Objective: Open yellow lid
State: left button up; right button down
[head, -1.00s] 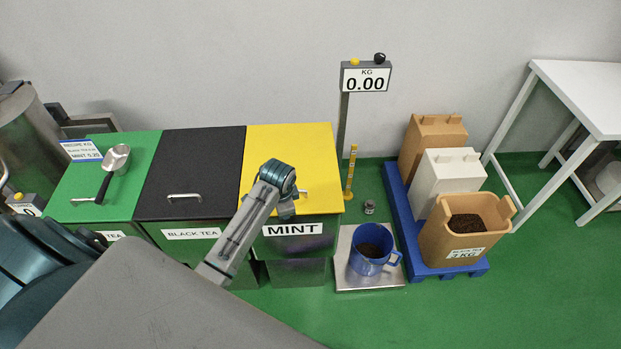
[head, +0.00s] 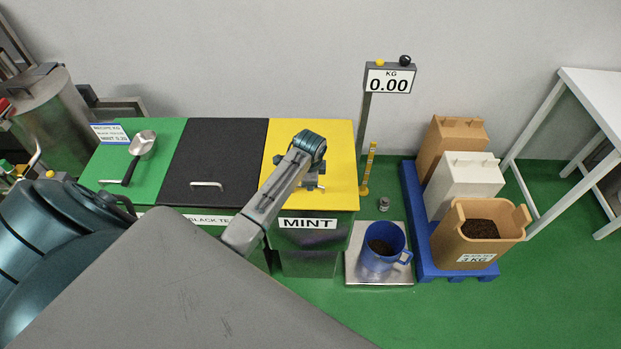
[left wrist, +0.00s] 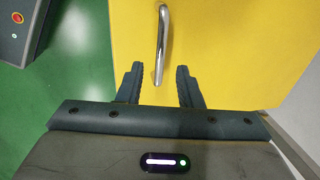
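The yellow lid (head: 337,150) lies closed on the bin labelled MINT (head: 308,223). In the left wrist view, the lid (left wrist: 235,50) fills much of the picture, and its metal handle (left wrist: 162,38) runs up and down in the middle. My left gripper (head: 314,187) is over the front part of the lid and hides most of the handle in the head view. In the left wrist view, my left gripper (left wrist: 159,72) is open, with the near end of the handle between its fingertips in the picture and a gap on each side. Contact is not visible. My right gripper is not in view.
A black lid (head: 215,155) and a green lid (head: 165,180) with a metal scoop (head: 143,143) are to the left. A blue jug (head: 382,245) stands on the scale (head: 363,277) at right. A blue pallet (head: 425,262) carries several containers. Green floor is open at front right.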

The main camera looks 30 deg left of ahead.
pick_arm(q)
jog(key=shift+w+a+f, duration=0.1)
jog(key=shift+w+f, duration=0.05)
jog(key=shift+f, duration=0.55)
jog(key=shift+w+a+f, duration=0.1)
jog(key=shift+f, duration=0.55)
jog(key=shift+c, duration=0.2)
grip_shut()
jog(key=shift+w, duration=0.15)
